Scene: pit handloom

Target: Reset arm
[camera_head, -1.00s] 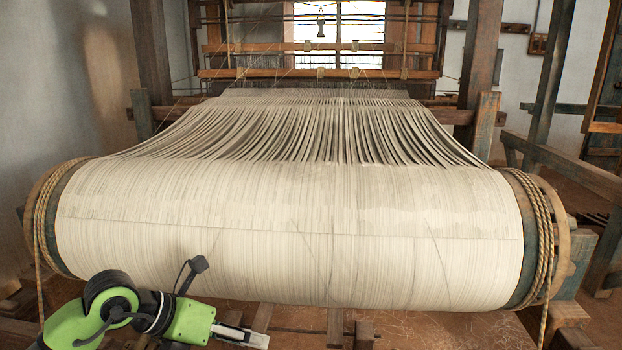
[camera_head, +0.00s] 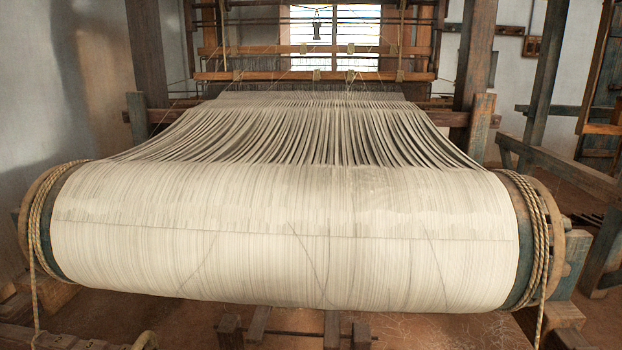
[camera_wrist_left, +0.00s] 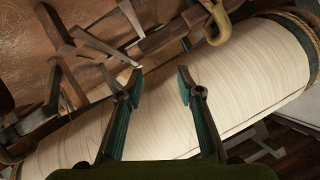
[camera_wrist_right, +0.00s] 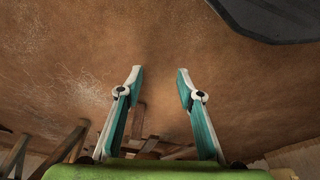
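Neither gripper shows in the head view. In the left wrist view my left gripper (camera_wrist_left: 157,84) is open, with nothing between its fingers; the wound warp roll (camera_wrist_left: 240,75) lies behind them. In the right wrist view my right gripper (camera_wrist_right: 159,76) is open and empty, with bare brown floor behind its fingertips. The large roll of cream warp threads (camera_head: 285,235) fills the middle of the head view, and its threads run back towards the loom frame.
Rope (camera_head: 538,240) is wound round the roll's right end, and more rope (camera_head: 37,215) round its left end. Wooden posts (camera_head: 478,60) stand behind. A tan curved piece (camera_wrist_left: 222,22) shows near the roll. Timber pieces (camera_wrist_right: 65,150) lie low at the right wrist view's left.

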